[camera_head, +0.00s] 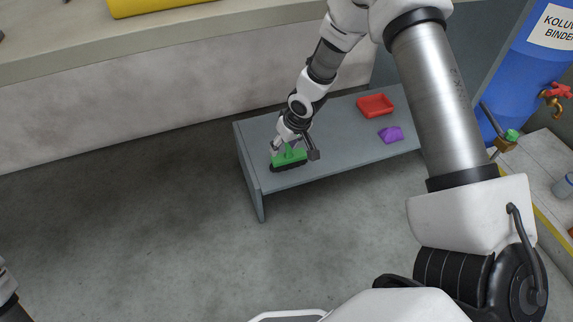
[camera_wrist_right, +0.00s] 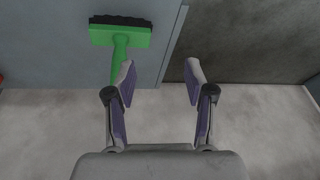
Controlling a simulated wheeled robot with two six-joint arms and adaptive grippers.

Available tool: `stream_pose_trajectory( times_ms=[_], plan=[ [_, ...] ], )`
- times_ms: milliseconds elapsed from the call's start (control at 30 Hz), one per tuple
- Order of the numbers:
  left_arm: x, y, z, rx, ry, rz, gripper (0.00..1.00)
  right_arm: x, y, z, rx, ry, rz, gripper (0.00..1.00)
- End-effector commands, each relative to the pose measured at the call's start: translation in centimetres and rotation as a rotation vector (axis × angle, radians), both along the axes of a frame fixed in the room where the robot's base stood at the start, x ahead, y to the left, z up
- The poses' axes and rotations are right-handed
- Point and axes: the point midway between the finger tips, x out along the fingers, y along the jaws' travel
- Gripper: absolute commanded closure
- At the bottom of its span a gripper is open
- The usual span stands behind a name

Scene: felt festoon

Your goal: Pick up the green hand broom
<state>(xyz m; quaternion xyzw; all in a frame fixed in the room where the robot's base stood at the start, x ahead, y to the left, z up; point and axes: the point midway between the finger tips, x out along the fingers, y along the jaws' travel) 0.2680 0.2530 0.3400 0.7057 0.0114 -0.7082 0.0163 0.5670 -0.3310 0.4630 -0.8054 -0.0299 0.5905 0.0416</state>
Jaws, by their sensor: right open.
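The green hand broom (camera_head: 290,159) lies on the grey bench (camera_head: 348,138) near its left end, at the front edge. In the right wrist view its green head (camera_wrist_right: 121,36) with dark bristles is at upper left, and its handle runs down toward the left finger, which hides the lower end. My right gripper (camera_head: 294,149) is over the broom in the head view. In the wrist view the right gripper (camera_wrist_right: 160,74) is open and empty, with the handle beside the left finger, outside the gap. I cannot tell if they touch. My left gripper is out of view.
A red tray (camera_head: 375,105) and a purple object (camera_head: 390,134) lie farther right on the bench. A blue barrel (camera_head: 528,75) with a red-handled tap stands at right. A pale wall is behind. Concrete floor (camera_head: 150,235) in front is clear.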

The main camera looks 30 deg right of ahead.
Motion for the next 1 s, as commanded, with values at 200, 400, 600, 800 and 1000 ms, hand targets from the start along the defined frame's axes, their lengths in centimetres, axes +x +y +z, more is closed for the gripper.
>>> stream_pose_trajectory(
  times_ms=[200, 400, 600, 800, 1000],
  plan=[
    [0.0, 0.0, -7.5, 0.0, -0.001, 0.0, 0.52, 5.0, -5.5, -1.5, -0.094, -0.08, -0.04, 0.46],
    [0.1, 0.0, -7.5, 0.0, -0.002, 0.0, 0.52, 6.2, -6.2, -2.8, -0.107, -0.083, -0.045, 0.46],
    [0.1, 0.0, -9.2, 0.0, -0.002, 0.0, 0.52, 7.4, -6.4, -6.0, -0.105, -0.084, -0.045, 0.46],
    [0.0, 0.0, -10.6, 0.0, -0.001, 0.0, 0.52, 8.4, -6.4, -8.0, -0.105, -0.084, -0.043, 0.46],
    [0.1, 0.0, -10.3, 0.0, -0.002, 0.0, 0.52, 8.4, -6.3, -7.8, -0.105, -0.084, -0.043, 0.5]
  ],
)
